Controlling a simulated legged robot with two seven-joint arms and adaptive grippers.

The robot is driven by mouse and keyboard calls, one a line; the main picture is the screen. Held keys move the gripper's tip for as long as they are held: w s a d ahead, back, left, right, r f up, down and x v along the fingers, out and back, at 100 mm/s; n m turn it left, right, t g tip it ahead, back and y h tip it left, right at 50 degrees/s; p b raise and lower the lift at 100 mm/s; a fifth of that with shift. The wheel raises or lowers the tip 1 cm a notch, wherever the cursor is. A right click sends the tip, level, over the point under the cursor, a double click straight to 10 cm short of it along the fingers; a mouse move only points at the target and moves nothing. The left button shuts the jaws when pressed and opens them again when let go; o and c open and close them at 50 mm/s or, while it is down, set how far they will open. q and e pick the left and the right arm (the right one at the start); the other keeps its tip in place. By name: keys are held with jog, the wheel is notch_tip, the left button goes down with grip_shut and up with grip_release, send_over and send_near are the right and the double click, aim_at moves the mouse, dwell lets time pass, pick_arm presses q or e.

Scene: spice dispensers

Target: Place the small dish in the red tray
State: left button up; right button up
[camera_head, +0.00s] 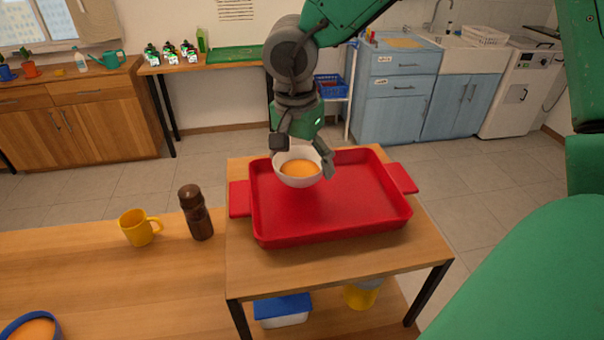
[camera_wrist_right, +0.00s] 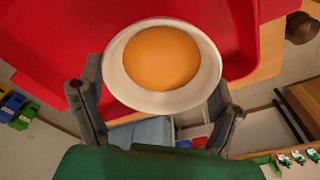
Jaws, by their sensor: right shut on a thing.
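A small white dish (camera_head: 299,182) with orange contents is over the back left part of the red tray (camera_head: 350,205). My right gripper (camera_head: 304,156) is shut on the dish, with one finger at each side of it. The dish looks level, and I cannot tell whether it touches the tray floor. In the right wrist view the dish (camera_wrist_right: 205,62) sits between the two fingers, with the red tray (camera_wrist_right: 50,35) behind it. The left gripper is not in view.
The tray stands on a small wooden table (camera_head: 330,268). To its left, a yellow mug (camera_head: 138,228) and a dark brown grinder (camera_head: 196,213) stand on a wooden surface. A blue-rimmed bowl (camera_head: 30,328) is at the lower left. The tray's middle and right are empty.

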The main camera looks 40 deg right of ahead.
aim_at(309, 170)
jog(key=shift+s+f, duration=0.2)
jog(key=shift+f, duration=1)
jog(key=shift+d+f, duration=0.25)
jog(key=shift+f, duration=0.05)
jog(key=shift+d+f, duration=0.1)
jog(key=shift+d, duration=0.35)
jog(key=o, duration=1.1)
jog(key=shift+d, duration=0.15)
jog(key=shift+o, duration=0.2)
jog(key=shift+a+r, duration=0.2)
jog(key=shift+a, duration=0.35)
jog(key=r, duration=0.4)
jog(key=shift+a+r, duration=0.1)
jog(key=shift+a, duration=0.3)
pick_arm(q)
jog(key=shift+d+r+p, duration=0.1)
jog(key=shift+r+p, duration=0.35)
pick_arm(e)
notch_tip(309, 170, up, 8)
jog(key=shift+s+a+f, duration=0.25)
jog(key=shift+a, duration=0.05)
